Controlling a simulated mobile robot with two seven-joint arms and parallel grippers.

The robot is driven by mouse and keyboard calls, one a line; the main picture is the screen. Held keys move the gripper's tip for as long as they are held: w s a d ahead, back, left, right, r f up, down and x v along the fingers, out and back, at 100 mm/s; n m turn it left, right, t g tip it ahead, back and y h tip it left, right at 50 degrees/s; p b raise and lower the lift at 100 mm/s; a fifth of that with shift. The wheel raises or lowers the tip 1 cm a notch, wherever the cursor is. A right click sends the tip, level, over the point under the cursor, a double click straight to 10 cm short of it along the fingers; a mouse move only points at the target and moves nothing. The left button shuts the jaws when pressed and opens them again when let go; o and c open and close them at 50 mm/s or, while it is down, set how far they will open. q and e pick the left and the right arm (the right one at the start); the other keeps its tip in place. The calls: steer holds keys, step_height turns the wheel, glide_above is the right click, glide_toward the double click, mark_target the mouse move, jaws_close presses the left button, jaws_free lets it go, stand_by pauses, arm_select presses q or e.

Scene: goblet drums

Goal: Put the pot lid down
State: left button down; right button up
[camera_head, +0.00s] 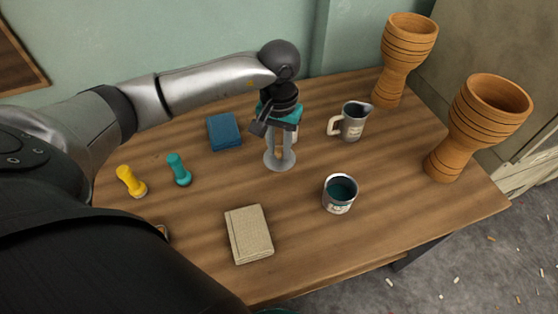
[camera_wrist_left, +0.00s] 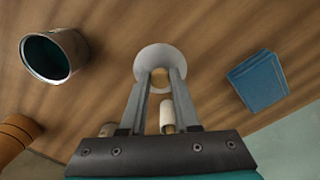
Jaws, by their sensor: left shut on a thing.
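The pot lid (camera_head: 272,166) is a pale grey disc with a small wooden knob. My left gripper (camera_head: 279,157) points down over the middle of the table and is shut on the lid's knob. In the left wrist view the lid (camera_wrist_left: 160,56) shows between and beyond the fingertips (camera_wrist_left: 160,78). The lid is low over the table; I cannot tell whether it touches the wood. An open grey pot (camera_head: 340,194), teal inside, stands to the right and nearer; it also shows in the left wrist view (camera_wrist_left: 74,48). My right gripper is not in view.
A blue book (camera_head: 224,131) lies left of the lid, a beige book (camera_head: 249,234) in front. A jug (camera_head: 353,121) and two goblet drums (camera_head: 405,50) (camera_head: 480,120) stand right. A pale cylinder (camera_wrist_left: 167,116) is close behind the gripper.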

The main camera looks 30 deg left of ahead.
mark_target(279, 158)
arm_select(q)
steer(key=shift+f+b, duration=0.5)
steer(key=shift+f, duration=1.75)
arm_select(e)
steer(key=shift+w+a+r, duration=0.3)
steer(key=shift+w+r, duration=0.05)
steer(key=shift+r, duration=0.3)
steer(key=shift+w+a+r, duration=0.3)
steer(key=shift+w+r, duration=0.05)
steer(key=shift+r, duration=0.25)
arm_select(q)
steer(key=shift+f, duration=0.1)
steer(key=c, duration=0.6)
jaws_free()
steer(key=shift+c, duration=0.2)
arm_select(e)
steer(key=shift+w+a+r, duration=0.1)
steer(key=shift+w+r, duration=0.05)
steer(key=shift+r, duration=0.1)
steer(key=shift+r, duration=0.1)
